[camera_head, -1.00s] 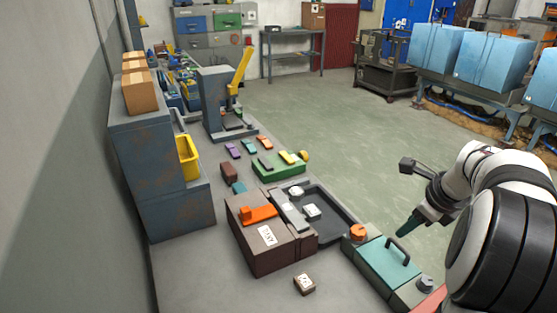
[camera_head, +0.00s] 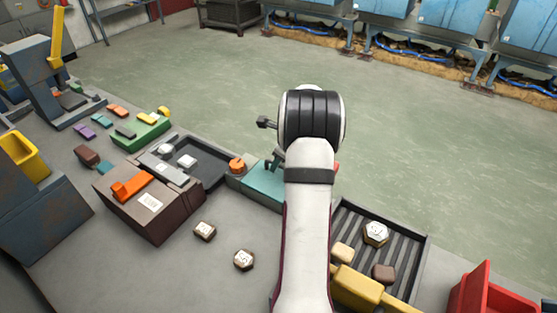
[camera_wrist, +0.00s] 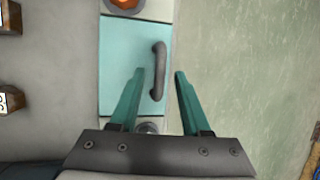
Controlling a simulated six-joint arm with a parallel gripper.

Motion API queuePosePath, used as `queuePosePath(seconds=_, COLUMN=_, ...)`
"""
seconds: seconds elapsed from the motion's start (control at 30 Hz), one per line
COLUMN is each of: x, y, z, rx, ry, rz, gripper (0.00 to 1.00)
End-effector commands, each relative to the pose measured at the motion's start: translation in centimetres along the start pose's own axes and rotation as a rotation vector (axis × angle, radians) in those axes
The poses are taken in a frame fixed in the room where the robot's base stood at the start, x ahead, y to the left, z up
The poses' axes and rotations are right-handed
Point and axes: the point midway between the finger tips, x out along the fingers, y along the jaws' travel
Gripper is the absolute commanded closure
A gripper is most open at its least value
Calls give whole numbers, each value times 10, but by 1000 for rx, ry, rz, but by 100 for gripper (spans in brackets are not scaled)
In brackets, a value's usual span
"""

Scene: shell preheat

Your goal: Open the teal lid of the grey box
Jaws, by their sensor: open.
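The teal lid (camera_head: 264,186) lies flat and shut on the grey box (camera_wrist: 150,13), partly hidden behind my arm in the head view. The lid also fills the middle left of the wrist view (camera_wrist: 118,60). Its dark curved handle (camera_wrist: 161,62) stands near the lid's right edge in the wrist view. My gripper (camera_wrist: 159,73) is open and empty, with teal fingers. One fingertip shows left of the handle and the other right of it, past the box's edge. I cannot tell how far the fingertips are above the lid.
An orange knob (camera_head: 237,165) sits at one end of the box, and a grey knob (camera_wrist: 148,128) at the other. Beside it are a dark tray (camera_head: 212,172) and a ribbed tray (camera_head: 350,228) with pieces. A red bin (camera_head: 490,291) stands at lower right.

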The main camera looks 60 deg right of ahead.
Motion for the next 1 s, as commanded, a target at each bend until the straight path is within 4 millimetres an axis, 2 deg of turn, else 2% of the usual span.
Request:
queuePosePath(seconds=0.2, x=0, y=0, z=0, rx=-1, ry=0, rz=0, gripper=53)
queuePosePath(seconds=0.47, x=0, y=0, z=0, rx=-1, ry=0, rz=0, gripper=100)
queuePosePath(seconds=1.0, x=0, y=0, z=0, rx=-1, ry=0, rz=0, gripper=100)
